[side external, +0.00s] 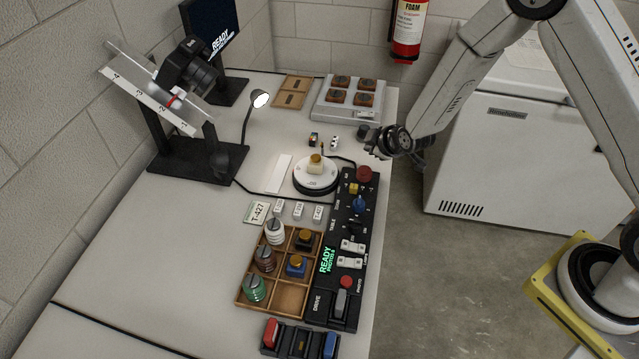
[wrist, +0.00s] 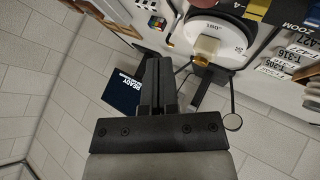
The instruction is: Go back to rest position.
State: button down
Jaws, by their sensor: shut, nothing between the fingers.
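My gripper (side external: 374,152) is shut and empty. It hangs at the right edge of the white table (side external: 120,270), above and to the right of the turntable (side external: 316,182). In the wrist view the two dark fingers (wrist: 158,65) lie together. A cream and yellow piece (side external: 315,160) stands on the white turntable. In the wrist view this piece (wrist: 207,47) shows on the turntable (wrist: 228,38), beyond the fingers and apart from them.
A black control panel (side external: 332,295) runs along the table's right edge. A wooden compartment tray (side external: 291,299) holds several spools and knobbed pieces. A camera on a black stand (side external: 185,160), a lamp (side external: 260,99) and a grey tray (side external: 325,112) stand farther back.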

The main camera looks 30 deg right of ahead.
dwell(0.4)
jog(key=shift+s+r+m, duration=0.3)
jog(key=shift+s+r, duration=0.05)
jog(key=shift+r, duration=0.15)
jog(key=s+r+m+g, duration=0.3)
jog(key=s+r, duration=0.3)
jog(key=s, duration=0.5)
jog(key=s+r+m+g, duration=0.3)
jog(key=s+r, duration=0.3)
jog(key=s, duration=0.5)
jog(key=shift+s+d+m+g, duration=0.2)
jog(key=shift+d+m+g, duration=0.15)
jog(key=shift+m, duration=0.55)
